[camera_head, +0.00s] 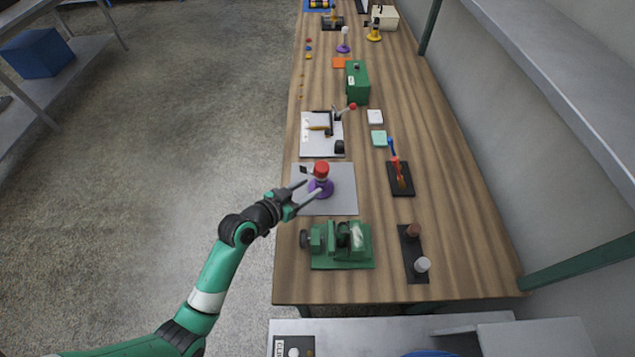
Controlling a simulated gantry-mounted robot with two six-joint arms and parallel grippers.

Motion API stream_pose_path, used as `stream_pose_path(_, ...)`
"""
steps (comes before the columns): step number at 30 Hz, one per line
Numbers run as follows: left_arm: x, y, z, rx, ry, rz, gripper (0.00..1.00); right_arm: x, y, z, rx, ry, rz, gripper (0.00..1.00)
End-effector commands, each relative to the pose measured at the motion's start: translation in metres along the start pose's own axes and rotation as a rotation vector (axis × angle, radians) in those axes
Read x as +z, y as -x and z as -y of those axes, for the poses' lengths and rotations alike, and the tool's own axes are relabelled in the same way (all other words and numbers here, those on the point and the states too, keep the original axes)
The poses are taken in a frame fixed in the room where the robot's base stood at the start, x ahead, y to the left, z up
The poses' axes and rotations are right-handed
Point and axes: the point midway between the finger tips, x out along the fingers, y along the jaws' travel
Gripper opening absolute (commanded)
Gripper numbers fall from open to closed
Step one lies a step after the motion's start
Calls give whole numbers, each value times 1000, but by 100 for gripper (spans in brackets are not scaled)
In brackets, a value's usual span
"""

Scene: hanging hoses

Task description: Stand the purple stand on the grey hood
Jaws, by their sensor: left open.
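A purple stand (325,190) with a red top stands upright on a flat grey sheet (337,207) near the left edge of the wooden bench. This sheet is the only grey thing at the stand; I cannot tell whether it is the grey hood. My left gripper (312,188) is open, with its two fingers pointing at the stand from the left. The fingertips are close to the purple base and overlap it in the picture; I cannot tell whether they touch. My right gripper is not in view.
A green vise (340,246) is just in front of the sheet. A black base with brown and white cylinders (414,262) is to its right. A white board with a red-knobbed clamp (322,146) lies behind. Another purple-based piece (343,47) stands farther back. The bench's right side is mostly clear.

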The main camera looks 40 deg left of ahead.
Motion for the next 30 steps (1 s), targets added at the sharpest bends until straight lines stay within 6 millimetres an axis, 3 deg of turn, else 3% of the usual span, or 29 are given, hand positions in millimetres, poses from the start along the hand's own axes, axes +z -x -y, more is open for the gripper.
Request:
stream_pose_path(4,2,-32,0,1,0,-2,52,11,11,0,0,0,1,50)
stream_pose_path(13,0,-49,0,0,0,-2,52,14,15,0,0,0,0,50)
stream_pose_path(21,1,-91,0,0,0,-3,52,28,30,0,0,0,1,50)
stream_pose_path(29,-1,-94,-1,-1,0,-2,52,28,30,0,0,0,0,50)
stream_pose_path(30,-1,-94,-1,-1,0,-2,46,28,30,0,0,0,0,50)
